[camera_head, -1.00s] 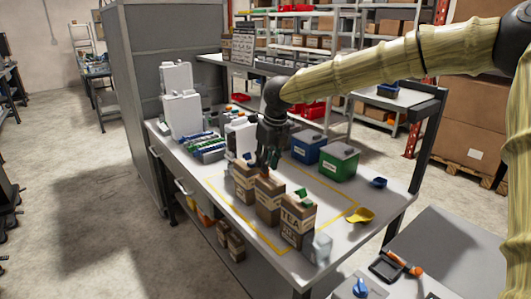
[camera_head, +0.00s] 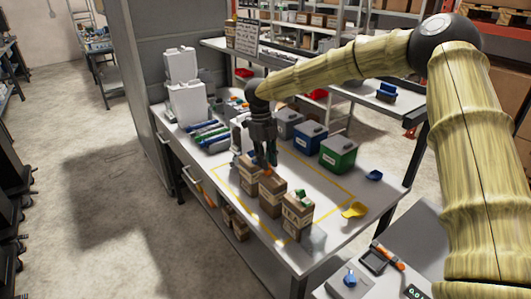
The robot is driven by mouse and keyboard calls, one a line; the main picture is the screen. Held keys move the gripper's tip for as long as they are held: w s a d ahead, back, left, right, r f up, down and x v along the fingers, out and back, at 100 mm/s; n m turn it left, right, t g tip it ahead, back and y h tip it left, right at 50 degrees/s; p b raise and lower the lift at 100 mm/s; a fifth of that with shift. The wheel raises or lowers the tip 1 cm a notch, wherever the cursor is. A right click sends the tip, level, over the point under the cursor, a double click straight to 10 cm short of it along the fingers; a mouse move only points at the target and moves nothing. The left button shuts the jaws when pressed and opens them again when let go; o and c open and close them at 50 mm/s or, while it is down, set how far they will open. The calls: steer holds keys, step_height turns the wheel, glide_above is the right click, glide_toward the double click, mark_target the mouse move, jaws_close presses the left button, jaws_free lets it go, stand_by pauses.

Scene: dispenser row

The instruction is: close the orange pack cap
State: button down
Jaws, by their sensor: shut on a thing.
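Three brown packs stand upright in a row on the workbench (camera_head: 335,222): a left pack (camera_head: 245,181), a middle pack (camera_head: 272,199) and a right pack (camera_head: 297,216) with a green cap (camera_head: 303,197). The orange cap (camera_head: 268,174) is a small patch just behind the middle pack's top edge; whether it is open or shut is too small to tell. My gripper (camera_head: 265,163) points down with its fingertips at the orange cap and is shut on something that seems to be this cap. The fingers partly hide it.
A yellow line (camera_head: 326,175) frames the area around the packs. Grey, blue (camera_head: 309,138) and green (camera_head: 338,154) boxes stand behind, to the right. White canisters (camera_head: 187,104) stand at the far left. A yellow scoop (camera_head: 353,210) and a blue scoop (camera_head: 375,176) lie at the right.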

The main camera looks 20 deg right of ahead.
steer(key=shift+w+a+f+g+h+p, duration=0.1)
steer(key=shift+w+f+g+h+p, duration=0.1)
steer(key=shift+g+p, duration=0.45)
steer(key=shift+w+a+f+g+h+p, duration=0.1)
steer(key=shift+f+g+p, duration=0.05)
steer(key=shift+g+p, duration=0.45)
steer(key=shift+f, duration=0.15)
steer(key=c, duration=1.3)
jaws_free()
steer(key=shift+w+d, duration=0.1)
steer(key=v, duration=1.2)
steer(key=shift+w, duration=0.1)
